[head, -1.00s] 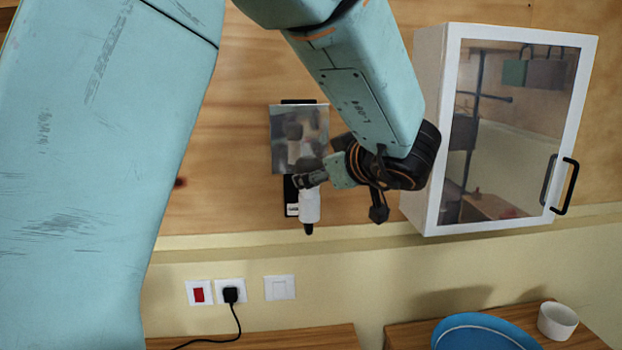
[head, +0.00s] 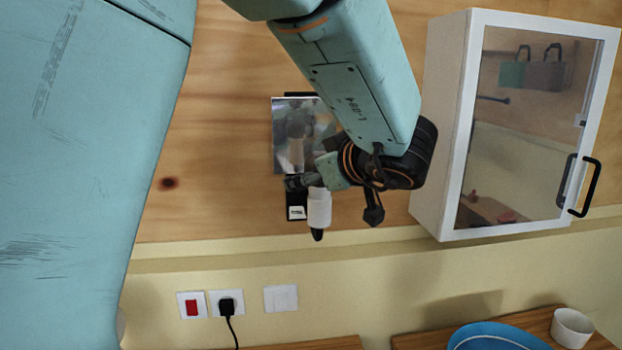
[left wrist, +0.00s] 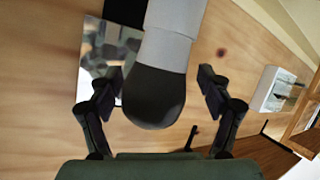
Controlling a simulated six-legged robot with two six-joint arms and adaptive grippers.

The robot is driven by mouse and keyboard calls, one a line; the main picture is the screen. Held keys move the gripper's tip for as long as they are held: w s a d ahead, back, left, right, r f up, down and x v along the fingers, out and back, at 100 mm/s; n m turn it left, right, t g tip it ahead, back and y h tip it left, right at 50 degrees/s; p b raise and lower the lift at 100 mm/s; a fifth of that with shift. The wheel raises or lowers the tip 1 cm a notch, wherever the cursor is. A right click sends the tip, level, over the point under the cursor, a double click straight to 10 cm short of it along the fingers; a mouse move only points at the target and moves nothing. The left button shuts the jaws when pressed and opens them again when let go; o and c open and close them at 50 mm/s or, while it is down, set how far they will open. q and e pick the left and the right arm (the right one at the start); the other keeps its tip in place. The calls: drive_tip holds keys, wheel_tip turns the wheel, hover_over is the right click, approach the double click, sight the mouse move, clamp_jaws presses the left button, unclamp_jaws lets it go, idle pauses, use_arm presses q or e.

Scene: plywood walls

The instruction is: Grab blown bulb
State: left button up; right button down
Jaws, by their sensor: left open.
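The bulb (head: 319,207), a whitish cylinder with a dark rounded tip, hangs tip down from the wall fixture (head: 296,212) in the head view. In the left wrist view the bulb (left wrist: 155,95) is large and central, its black end toward the camera. My left gripper (left wrist: 163,86) is open, with one finger on each side of the bulb and visible gaps between. In the head view my left gripper (head: 303,182) is at the upper part of the bulb, partly hidden by its own wrist. My right gripper is in neither view.
A reflective plate (head: 292,150) is on the plywood wall behind the wrist. A white glass-door cabinet (head: 448,130) hangs close to the right. Below are sockets with a black plug (head: 227,307), a blue plate (head: 490,338) and a white bowl (head: 571,327).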

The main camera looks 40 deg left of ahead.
use_arm(q)
drive_tip(key=shift+w+d+r, duration=0.1)
drive_tip(key=shift+w+d, duration=0.15)
drive_tip(key=shift+d, duration=0.25)
drive_tip(key=shift+d+r, duration=0.1)
drive_tip(key=shift+d, duration=0.4)
drive_tip(key=shift+c, duration=0.7)
drive_tip(key=shift+s+a, duration=0.25)
drive_tip(key=shift+a, duration=0.15)
drive_tip(key=c, duration=0.3)
drive_tip(key=shift+a, duration=0.35)
drive_tip(key=shift+c, duration=1.4)
drive_tip(key=shift+w+d, duration=0.2)
drive_tip(key=shift+d, duration=0.3)
drive_tip(key=c, duration=0.5)
drive_tip(key=shift+s+a, duration=0.15)
drive_tip(key=shift+a, duration=0.1)
drive_tip(key=shift+c, duration=0.4)
